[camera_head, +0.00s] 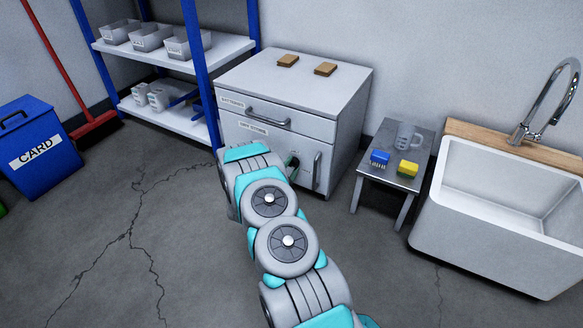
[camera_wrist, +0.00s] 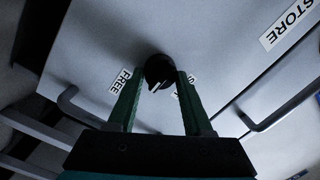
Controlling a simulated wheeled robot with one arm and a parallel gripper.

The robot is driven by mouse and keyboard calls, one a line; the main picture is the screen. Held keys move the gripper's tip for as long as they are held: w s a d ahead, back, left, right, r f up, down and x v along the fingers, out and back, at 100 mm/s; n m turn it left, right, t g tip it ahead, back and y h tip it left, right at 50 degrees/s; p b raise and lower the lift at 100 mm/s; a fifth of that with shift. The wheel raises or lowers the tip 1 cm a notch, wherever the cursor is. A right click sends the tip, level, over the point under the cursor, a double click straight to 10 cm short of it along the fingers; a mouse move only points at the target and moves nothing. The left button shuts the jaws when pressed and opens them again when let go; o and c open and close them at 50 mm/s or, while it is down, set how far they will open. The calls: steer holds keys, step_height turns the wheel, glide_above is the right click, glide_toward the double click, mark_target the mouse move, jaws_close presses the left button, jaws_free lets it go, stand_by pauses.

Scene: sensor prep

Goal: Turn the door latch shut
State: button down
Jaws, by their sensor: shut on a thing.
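The door latch is a round black knob (camera_wrist: 159,69) with a small white mark, on the pale cabinet door (camera_wrist: 100,40). In the wrist view, a FREE label (camera_wrist: 121,81) is on its left and a partly hidden label beginning with S (camera_wrist: 179,92) is on its right. My gripper (camera_wrist: 157,77) has its two green fingers on either side of the knob, shut on it. The white mark shows between the fingers, but which label it points to is hard to tell. In the head view, my arm hides the latch on the cabinet (camera_head: 268,140).
The cabinet has a drawer handle (camera_head: 268,116) and a vertical door handle (camera_head: 316,171) near my gripper. A small metal table (camera_head: 378,174) with a blue block, a yellow block and a jug stands to the right, then a white sink (camera_head: 440,225).

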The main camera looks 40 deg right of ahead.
steer(key=n, duration=0.1)
steer(key=n+p, duration=0.2)
steer(key=shift+r+n, duration=0.25)
steer(key=shift+n, duration=0.15)
steer(key=n+p, duration=0.3)
steer(key=n, duration=0.2)
steer(key=shift+w+a+g, duration=0.1)
steer(key=shift+w+g, duration=0.05)
steer(key=shift+g, duration=0.25)
steer(key=n+p, duration=0.2)
steer(key=shift+w+r+n, duration=0.1)
steer(key=shift+w+n, duration=0.05)
steer(key=shift+n, duration=0.25)
steer(key=shift+n+g+p, duration=0.3)
steer(key=shift+n+p, duration=0.15)
steer(key=shift+n, duration=0.65)
steer(key=shift+w+n+p, duration=0.1)
steer(key=shift+n+p, duration=0.3)
steer(key=shift+n, duration=1.1)
steer(key=shift+g, duration=0.4)
